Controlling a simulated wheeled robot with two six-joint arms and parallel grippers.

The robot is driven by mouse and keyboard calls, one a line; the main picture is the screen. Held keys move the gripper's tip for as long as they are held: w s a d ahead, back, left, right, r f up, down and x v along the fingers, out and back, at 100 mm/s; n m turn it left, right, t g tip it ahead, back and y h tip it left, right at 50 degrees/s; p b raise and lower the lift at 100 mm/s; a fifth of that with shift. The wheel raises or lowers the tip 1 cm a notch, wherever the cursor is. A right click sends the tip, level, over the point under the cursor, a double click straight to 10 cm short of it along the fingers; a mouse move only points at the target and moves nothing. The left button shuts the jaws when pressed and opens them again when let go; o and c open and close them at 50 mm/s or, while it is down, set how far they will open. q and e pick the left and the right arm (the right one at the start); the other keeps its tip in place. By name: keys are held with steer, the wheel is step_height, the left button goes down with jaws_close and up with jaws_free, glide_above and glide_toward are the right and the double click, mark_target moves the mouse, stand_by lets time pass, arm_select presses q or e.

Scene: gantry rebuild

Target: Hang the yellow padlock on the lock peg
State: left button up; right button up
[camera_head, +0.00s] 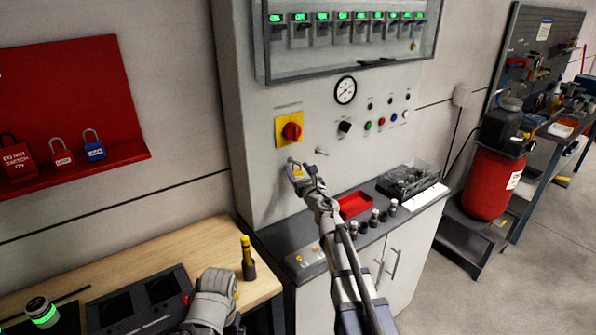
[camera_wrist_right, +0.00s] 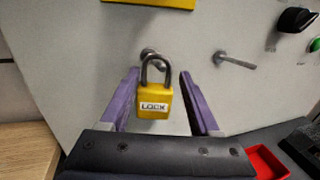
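The yellow padlock (camera_wrist_right: 154,102), labelled LOCK, hangs upright in the right wrist view with its shackle at a metal peg (camera_wrist_right: 149,53) on the grey cabinet front. The shackle looks looped over the peg, but I cannot tell how far on it sits. A second bare peg (camera_wrist_right: 236,61) sticks out to the right. My right gripper (camera_wrist_right: 160,76) is open, its purple fingers on both sides of the padlock, with a gap at the right. In the head view my right gripper (camera_head: 295,169) is just below the red-and-yellow switch (camera_head: 290,131). My left wrist (camera_head: 212,296) shows at the bottom; its fingers are hidden.
A red board (camera_head: 75,90) with other locks hangs at the left. A red tray (camera_head: 355,205) and several knobs lie on the cabinet ledge. A red tank (camera_head: 488,185) stands right.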

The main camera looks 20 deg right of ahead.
steer(key=shift+w+a+y, duration=0.1)
steer(key=shift+a+y, duration=0.2)
steer(key=shift+a, duration=0.15)
steer(key=shift+s, duration=0.7)
steer(key=s+d, duration=0.1)
steer(key=s, duration=0.5)
steer(key=shift+s+d, duration=0.2)
steer(key=shift+s, duration=0.1)
steer(key=shift+f, duration=0.1)
